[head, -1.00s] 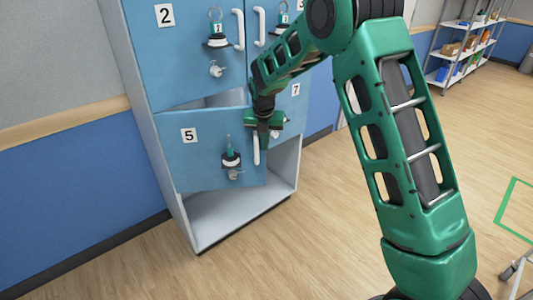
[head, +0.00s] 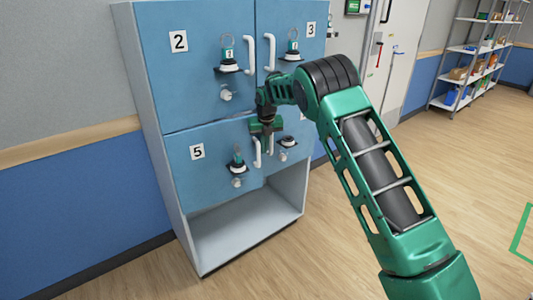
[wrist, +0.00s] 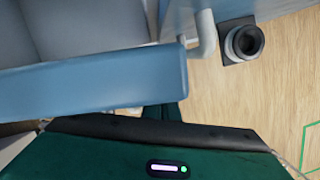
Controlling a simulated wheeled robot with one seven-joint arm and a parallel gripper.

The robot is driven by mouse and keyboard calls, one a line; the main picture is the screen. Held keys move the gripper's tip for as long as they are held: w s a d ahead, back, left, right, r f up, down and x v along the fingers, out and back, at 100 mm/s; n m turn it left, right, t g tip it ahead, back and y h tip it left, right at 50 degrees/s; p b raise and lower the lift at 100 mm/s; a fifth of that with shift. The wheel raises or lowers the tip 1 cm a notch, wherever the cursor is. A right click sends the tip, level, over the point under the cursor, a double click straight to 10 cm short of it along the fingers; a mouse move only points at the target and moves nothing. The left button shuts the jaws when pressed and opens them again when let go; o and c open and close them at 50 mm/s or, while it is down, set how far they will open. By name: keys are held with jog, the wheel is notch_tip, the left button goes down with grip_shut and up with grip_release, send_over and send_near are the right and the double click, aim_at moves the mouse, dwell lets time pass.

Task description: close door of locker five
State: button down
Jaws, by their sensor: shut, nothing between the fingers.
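The blue door of locker five (head: 208,178) is at the lower left of the cabinet in the head view, with its number plate, a padlock tag (head: 238,160) and a white handle (head: 257,152). It looks nearly flush with the cabinet. In the wrist view a blue door edge (wrist: 100,85) crosses the left half and stands out from the grey cabinet part behind it, so a small gap seems to remain. My gripper (head: 265,138) is shut and empty, at the door's upper right near the handle. Its fingertips (wrist: 165,112) are partly hidden behind the door edge in the wrist view.
Doors two (head: 195,75) and three (head: 310,45) above are shut. An open, empty bay (head: 245,225) lies below.

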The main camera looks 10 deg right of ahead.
jog(key=shift+w+a, duration=0.15)
jog(key=shift+w, duration=0.4)
jog(key=shift+s, duration=0.1)
